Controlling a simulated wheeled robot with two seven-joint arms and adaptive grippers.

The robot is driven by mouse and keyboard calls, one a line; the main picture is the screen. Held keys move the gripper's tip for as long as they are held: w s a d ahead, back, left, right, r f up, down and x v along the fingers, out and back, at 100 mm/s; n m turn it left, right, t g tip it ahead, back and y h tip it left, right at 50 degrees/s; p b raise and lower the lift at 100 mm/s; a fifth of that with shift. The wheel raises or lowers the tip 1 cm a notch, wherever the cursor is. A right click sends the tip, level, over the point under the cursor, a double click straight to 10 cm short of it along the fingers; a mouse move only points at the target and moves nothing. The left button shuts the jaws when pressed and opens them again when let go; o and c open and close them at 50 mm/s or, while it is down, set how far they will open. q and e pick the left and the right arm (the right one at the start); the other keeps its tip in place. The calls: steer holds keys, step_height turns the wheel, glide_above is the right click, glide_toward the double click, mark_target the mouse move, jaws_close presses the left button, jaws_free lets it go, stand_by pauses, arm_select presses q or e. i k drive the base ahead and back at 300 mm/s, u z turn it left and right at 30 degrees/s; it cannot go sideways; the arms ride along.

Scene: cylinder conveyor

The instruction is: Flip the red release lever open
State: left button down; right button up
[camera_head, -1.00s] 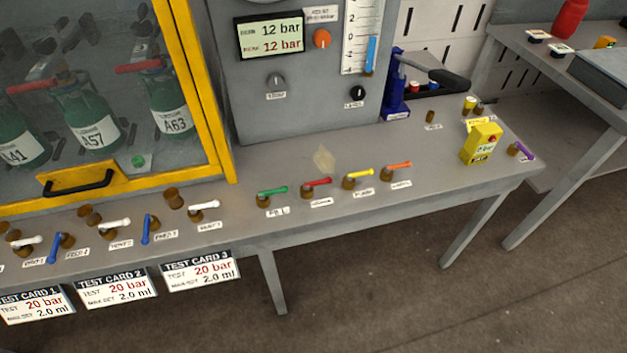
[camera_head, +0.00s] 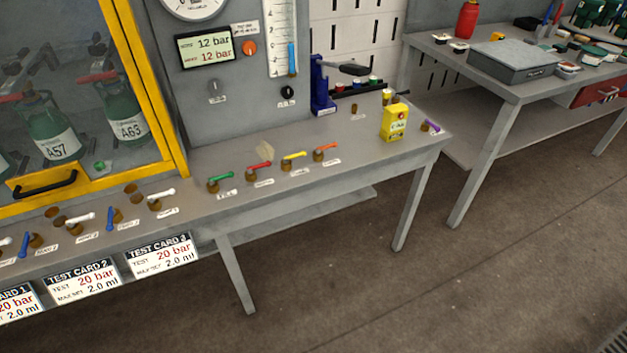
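The red lever (camera_head: 259,165) sits on a brass valve body on the grey bench, between a green lever (camera_head: 220,178) and a yellow lever (camera_head: 293,156). It points to the right and slightly up in the picture. A small label lies in front of it, too small to read. An orange lever (camera_head: 325,147) stands further right in the same row. Neither of my grippers shows in the view.
The yellow-framed cabinet (camera_head: 172,120) with green bottles stands at the left. White and blue levers and test cards line the bench front. A blue hand pump (camera_head: 322,88) and a yellow box (camera_head: 395,122) stand to the right. Open floor (camera_head: 350,290) lies in front.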

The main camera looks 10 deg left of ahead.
mark_target(268, 163)
steer(key=z, duration=0.3)
steer(key=k, duration=0.75)
steer(key=u, duration=0.2)
steer(key=i, duration=0.55)
steer(key=u, duration=0.7)
steer(key=i, duration=0.65)
steer(key=z, duration=0.45)
steer(key=i, duration=0.85)
steer(key=z, duration=0.8)
